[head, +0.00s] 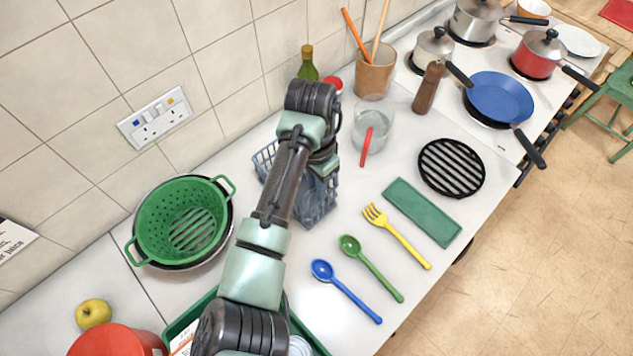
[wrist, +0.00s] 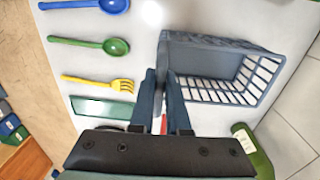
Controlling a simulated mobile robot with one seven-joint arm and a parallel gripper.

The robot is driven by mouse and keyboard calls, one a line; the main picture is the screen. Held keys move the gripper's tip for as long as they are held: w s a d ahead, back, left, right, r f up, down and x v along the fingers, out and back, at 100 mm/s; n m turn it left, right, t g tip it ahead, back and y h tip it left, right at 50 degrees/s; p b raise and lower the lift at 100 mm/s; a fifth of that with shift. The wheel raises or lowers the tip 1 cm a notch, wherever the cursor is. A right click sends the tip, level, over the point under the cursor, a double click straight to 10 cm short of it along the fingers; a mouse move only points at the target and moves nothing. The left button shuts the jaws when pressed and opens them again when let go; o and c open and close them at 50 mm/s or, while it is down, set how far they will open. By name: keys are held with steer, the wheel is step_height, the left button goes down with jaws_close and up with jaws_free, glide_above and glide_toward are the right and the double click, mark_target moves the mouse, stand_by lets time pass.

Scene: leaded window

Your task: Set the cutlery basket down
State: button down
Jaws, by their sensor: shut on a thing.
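The grey-blue cutlery basket (head: 318,205) is at the middle of the white counter in the head view, partly hidden behind my arm. In the wrist view the basket (wrist: 228,48) extends to the right of my fingers, its slotted side showing and no cutlery visible inside. My gripper (wrist: 163,80) is shut on the basket's near left wall, one finger on each side. In the head view my gripper (head: 325,163) is over the basket's right part. The basket looks roughly level and low; I cannot tell whether its base touches the counter.
A blue spoon (head: 345,290), green spoon (head: 371,268) and yellow fork (head: 397,236) lie in front, beside a green mat (head: 422,211) and black trivet (head: 451,168). A glass jar (head: 372,130) and oil bottle (head: 307,66) stand behind. A green colander (head: 160,222) is left.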

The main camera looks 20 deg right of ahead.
steer(key=c, duration=0.9)
jaws_free()
step_height(320, 180, up, 12)
steer(key=shift+w, duration=0.35)
